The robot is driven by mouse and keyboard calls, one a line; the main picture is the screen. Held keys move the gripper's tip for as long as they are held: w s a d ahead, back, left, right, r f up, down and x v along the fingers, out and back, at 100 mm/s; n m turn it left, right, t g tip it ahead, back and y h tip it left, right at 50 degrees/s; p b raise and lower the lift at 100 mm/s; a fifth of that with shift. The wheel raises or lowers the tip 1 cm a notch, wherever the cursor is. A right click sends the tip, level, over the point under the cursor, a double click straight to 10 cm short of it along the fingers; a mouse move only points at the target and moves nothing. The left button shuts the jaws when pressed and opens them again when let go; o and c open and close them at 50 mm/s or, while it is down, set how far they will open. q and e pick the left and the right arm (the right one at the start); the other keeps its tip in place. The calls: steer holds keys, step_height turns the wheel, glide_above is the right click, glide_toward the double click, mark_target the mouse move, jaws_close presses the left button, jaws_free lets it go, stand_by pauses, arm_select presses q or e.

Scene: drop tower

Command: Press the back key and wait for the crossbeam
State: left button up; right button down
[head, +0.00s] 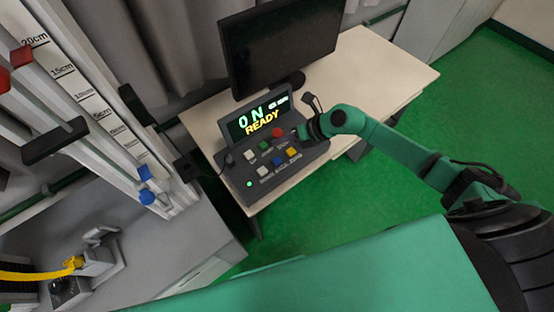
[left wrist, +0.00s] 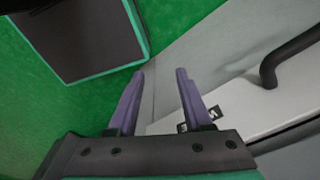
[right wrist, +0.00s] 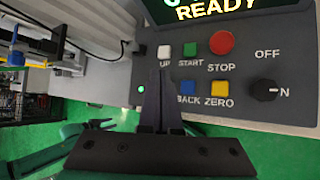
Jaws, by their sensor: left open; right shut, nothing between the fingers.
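The grey control panel (head: 227,178) stands on the desk, its display reading "ON" and "READY". The blue back key (head: 278,162) is in its front row, left of the yellow zero key (head: 291,152); the blue back key (right wrist: 186,88) also shows in the right wrist view. My right gripper (right wrist: 163,66) is shut and empty, its fingers left of the back key in that view. I cannot tell whether it touches the panel. A dark bar (head: 55,142), perhaps the crossbeam, crosses the tower's rails. My left gripper (left wrist: 160,73) is open and empty.
Green start (right wrist: 190,49), red stop (right wrist: 222,43) and white up (right wrist: 164,51) keys and an on/off knob (right wrist: 265,90) surround the back key. A monitor (head: 283,40) stands behind the panel. The tower's scale (head: 65,72) is at left. Green floor is open at right.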

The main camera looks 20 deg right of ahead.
mark_target(280, 162)
steer(key=shift+f+b, duration=3.7)
steer(key=shift+f, duration=0.7)
steer(key=shift+f+b, duration=0.35)
steer(key=shift+f, duration=0.05)
